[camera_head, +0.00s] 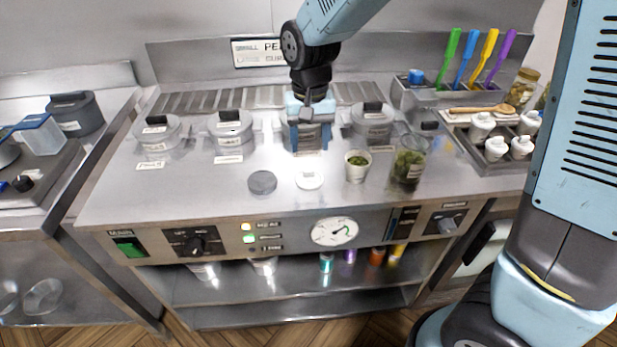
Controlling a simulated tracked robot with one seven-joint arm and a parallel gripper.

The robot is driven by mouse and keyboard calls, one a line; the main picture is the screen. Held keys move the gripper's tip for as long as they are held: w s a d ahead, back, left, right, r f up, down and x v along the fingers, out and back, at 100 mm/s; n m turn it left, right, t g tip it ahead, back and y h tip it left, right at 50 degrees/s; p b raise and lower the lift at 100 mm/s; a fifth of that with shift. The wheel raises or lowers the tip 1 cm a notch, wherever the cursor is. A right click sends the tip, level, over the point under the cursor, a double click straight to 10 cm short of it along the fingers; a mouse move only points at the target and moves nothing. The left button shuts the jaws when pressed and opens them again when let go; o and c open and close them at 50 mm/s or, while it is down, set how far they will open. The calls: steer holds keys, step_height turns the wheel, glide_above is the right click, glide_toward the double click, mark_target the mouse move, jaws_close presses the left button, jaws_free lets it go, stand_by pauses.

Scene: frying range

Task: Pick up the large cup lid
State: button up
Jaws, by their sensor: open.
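Two round flat lids lie on the steel counter near its front: a dark grey lid (262,182) and a white lid (309,180) to its right. The dark one looks slightly larger. I cannot tell for certain which is the large cup lid. To their right stand a small white cup (357,170) with green contents and a taller clear cup (408,168) with dark green contents. My gripper (309,149) points down behind the white lid, with its fingers apart and no lid between them. It hides part of the row of lidded pots behind it.
Lidded pots (229,128) stand along the back of the counter. A rack of coloured spatulas (470,62) and a tray of white jars (494,150) stand at the right. The left front of the counter is clear. A control panel (190,242) runs below the front edge.

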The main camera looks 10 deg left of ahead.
mark_target(309, 170)
steer(key=shift+f, duration=0.75)
steer(key=f, duration=0.2)
steer(key=s+f, duration=0.1)
steer(key=f, duration=0.1)
steer(key=shift+f, duration=0.7)
steer(key=shift+c, duration=0.2)
jaws_close()
